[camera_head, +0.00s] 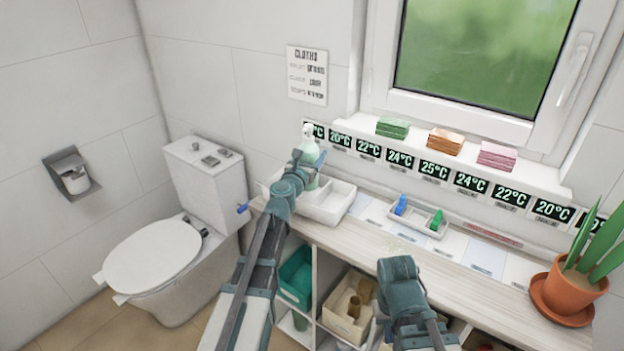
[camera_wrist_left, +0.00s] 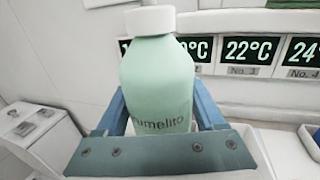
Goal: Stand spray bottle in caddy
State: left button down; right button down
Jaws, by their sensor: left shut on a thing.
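The pale mint spray bottle (camera_head: 311,148) has a white top and is upright, held by my left gripper (camera_head: 305,165) over the back of the white caddy (camera_head: 334,208). In the left wrist view the bottle (camera_wrist_left: 157,85) fills the middle, with printed lettering and a blue finger on each side. The caddy has open compartments on the counter's left end. My forearm hides part of it, and I cannot tell whether the bottle's base touches it. My right gripper (camera_head: 398,270) is low in front of the counter; its fingers are hidden, and no held thing shows.
A small tray (camera_head: 418,222) with a blue and a green item stands right of the caddy. A potted plant (camera_head: 572,290) stands at the right end. Folded cloths (camera_head: 392,128) lie on the sill above temperature displays. A toilet (camera_head: 150,255) stands left.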

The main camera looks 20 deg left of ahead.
pick_arm(q)
jog(key=shift+f+b, duration=1.9)
jog(key=shift+f, duration=0.5)
jog(key=shift+f, duration=0.1)
jog(key=shift+f, duration=0.15)
grip_release()
jog(key=shift+r, duration=0.25)
jog(key=shift+s, duration=0.15)
jog(key=s, duration=1.1)
jog(key=shift+s+a, duration=0.4)
